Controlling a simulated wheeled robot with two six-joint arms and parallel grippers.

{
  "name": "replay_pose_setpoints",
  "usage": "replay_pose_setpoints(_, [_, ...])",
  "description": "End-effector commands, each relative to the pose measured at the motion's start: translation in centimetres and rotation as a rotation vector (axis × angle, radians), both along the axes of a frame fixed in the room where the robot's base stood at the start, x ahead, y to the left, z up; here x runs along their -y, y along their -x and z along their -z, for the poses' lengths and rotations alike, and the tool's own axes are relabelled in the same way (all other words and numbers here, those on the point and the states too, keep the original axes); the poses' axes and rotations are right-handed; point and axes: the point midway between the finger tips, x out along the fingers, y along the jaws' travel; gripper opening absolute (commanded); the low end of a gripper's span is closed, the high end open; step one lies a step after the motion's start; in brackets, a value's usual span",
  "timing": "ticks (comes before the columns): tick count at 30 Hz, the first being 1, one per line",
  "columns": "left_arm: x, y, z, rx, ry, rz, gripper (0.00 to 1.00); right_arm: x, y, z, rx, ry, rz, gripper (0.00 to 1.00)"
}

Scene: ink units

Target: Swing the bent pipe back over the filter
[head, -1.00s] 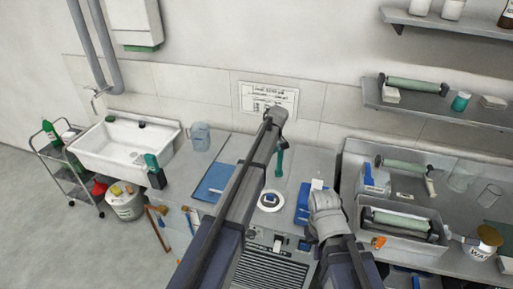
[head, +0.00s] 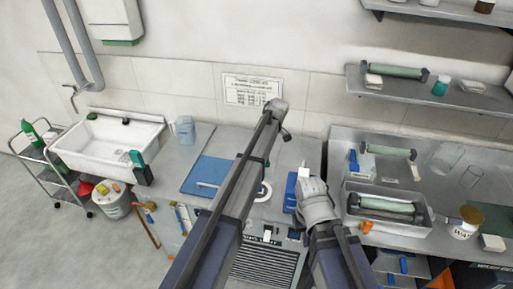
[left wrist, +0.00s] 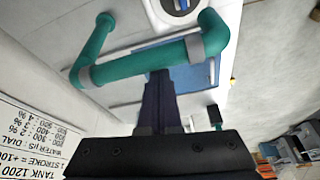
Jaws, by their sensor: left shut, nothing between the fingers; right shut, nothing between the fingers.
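The teal bent pipe, with grey collars, shows close in the left wrist view (left wrist: 145,64). One bend is at the right beside the filter and its end points away at the upper left, off the filter. The filter, a white ring with a blue middle, shows at the top of that view (left wrist: 180,5) and in the head view (head: 264,192), partly behind my left arm. My left gripper (left wrist: 160,130) is shut and empty, beside the pipe; I cannot tell whether it touches. My right gripper (head: 312,188) is shut and empty over the counter, by a blue box (head: 291,194).
A wall sign (head: 252,90) is behind the counter. A blue mat (head: 208,174) lies left of my left arm, with a sink (head: 108,145) beyond. At right stand a grey tray with a green roller (head: 385,206) and shelves (head: 425,98).

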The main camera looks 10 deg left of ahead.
Motion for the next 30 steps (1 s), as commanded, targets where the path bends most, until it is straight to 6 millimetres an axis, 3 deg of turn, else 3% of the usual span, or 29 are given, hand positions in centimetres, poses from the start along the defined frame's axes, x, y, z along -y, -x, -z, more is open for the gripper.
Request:
replay_pose_setpoints(14, [0.0, 0.0, 0.0, -0.001, 0.002, 0.001, 0.0, 0.0, 0.0, 0.0, 0.0, 0.0, 0.0, 0.0])
replay_pose_setpoints(23, [-2.8, -0.1, -0.6, -0.001, 0.001, 0.001, 0.0, 0.0, 0.0, -0.6, 0.0, 0.0, 0.001, 0.0])
replay_pose_setpoints(26, [-4.5, -0.1, -1.1, 0.0, 0.0, 0.002, 0.0, 0.0, 0.0, -1.1, 0.0, 0.0, 0.002, 0.0])
replay_pose_setpoints(30, [-3.2, -0.1, -3.8, 0.0, 0.0, 0.006, 0.0, 0.0, 0.0, -3.8, 0.0, -0.001, 0.007, 0.0])
